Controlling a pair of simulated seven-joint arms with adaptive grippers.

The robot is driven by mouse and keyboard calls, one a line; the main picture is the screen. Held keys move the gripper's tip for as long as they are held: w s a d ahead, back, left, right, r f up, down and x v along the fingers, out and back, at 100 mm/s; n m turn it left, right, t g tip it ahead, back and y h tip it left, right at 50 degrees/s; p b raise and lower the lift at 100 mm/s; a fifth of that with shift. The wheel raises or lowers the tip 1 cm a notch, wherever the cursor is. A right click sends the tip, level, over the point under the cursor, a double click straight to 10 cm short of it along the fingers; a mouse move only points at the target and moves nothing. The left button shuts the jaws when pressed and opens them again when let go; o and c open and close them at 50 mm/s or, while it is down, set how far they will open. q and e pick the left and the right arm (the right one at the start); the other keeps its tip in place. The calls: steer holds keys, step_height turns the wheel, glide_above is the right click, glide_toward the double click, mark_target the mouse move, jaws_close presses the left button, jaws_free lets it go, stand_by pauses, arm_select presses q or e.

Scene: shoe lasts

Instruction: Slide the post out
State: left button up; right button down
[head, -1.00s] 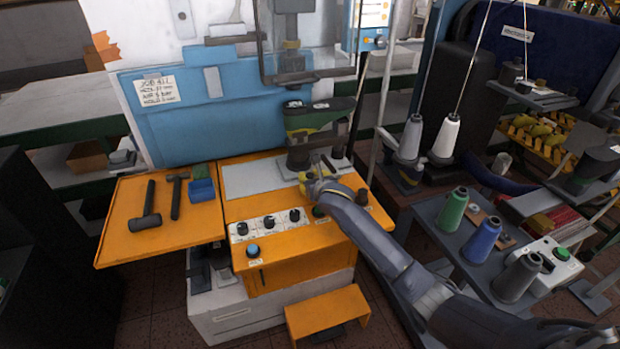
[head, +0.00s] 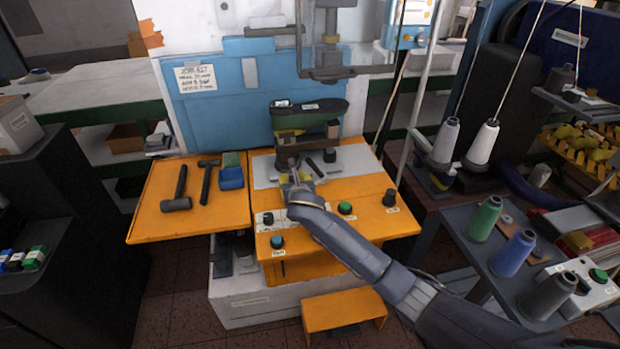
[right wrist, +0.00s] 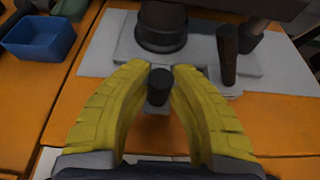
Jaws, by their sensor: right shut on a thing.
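My right gripper (head: 296,178) is at the front of the grey plate on the orange machine table. Its yellow fingers (right wrist: 158,88) are shut on a small dark cylindrical knob (right wrist: 159,82) in the right wrist view. I take this knob for the end of the post; a grey piece shows under it. Just beyond stands a thick dark round support (right wrist: 161,27) on the plate, apart from the fingertips. The green and black shoe last (head: 308,117) sits above that support in the head view. The gripper hides the knob there. My left gripper is not in view.
A brown upright rod (right wrist: 228,55) stands right of the fingers. A blue bin (head: 231,178) and two hammers (head: 178,190) lie on the left orange shelf. Control knobs (head: 345,208) line the front. Thread cones (head: 485,218) stand at right.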

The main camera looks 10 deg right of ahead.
steer(key=shift+a, duration=1.6)
steer(key=c, duration=1.2)
jaws_free()
steer(key=shift+s, duration=0.1)
steer(key=v, duration=1.1)
steer(key=shift+s+r, duration=0.2)
steer(key=shift+s, duration=0.15)
